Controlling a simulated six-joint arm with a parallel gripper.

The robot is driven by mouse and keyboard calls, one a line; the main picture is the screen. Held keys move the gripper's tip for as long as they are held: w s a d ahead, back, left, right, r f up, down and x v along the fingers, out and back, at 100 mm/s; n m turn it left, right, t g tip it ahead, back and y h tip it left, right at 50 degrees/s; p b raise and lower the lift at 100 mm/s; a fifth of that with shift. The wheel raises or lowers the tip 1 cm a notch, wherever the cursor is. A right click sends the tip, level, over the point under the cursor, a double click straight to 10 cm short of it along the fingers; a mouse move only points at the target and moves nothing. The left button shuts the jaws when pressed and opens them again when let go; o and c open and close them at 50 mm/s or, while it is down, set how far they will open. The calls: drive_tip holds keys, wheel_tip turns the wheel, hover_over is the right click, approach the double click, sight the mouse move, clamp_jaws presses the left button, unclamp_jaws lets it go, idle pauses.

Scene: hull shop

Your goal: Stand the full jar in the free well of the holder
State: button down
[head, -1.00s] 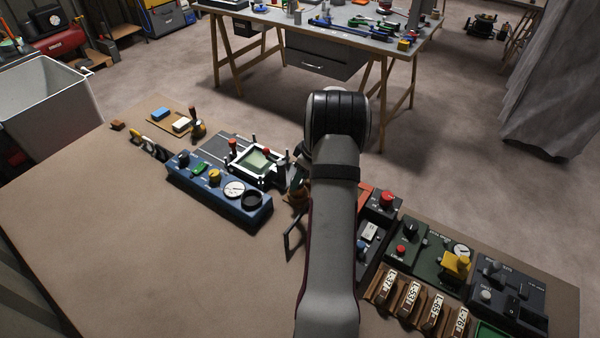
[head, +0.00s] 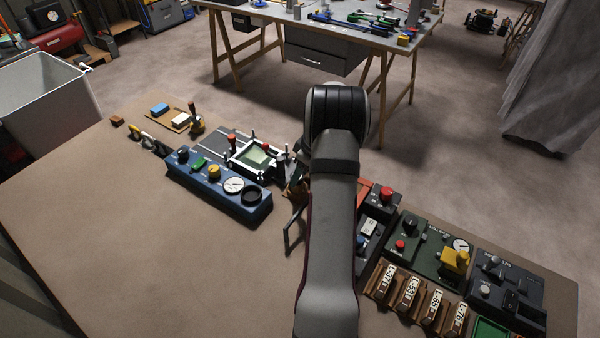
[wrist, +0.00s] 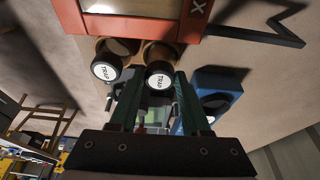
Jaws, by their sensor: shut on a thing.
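In the wrist view, my gripper (wrist: 155,88) is shut on a jar (wrist: 160,55) with a brown body and a dark-rimmed white end marked TRAP. A second, similar jar (wrist: 116,48) is close beside it, to the left. Both are beside an orange-red framed piece (wrist: 200,24), and I cannot tell whether they touch it. Fill levels do not show. I cannot make out the holder or its free well. In the head view, my arm hides most of the gripper; a bit of brown (head: 297,190) shows beside the arm.
A blue panel (head: 218,188) with a gauge and knobs lies left of my arm, beside a white frame with a pale green face (head: 255,155). Dark control boxes (head: 430,245) and brown numbered blocks (head: 408,292) lie to the right. The table's (head: 130,235) left front is clear.

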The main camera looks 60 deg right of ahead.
drive_tip(key=shift+f, duration=0.4)
drive_tip(key=shift+c, duration=1.4)
unclamp_jaws()
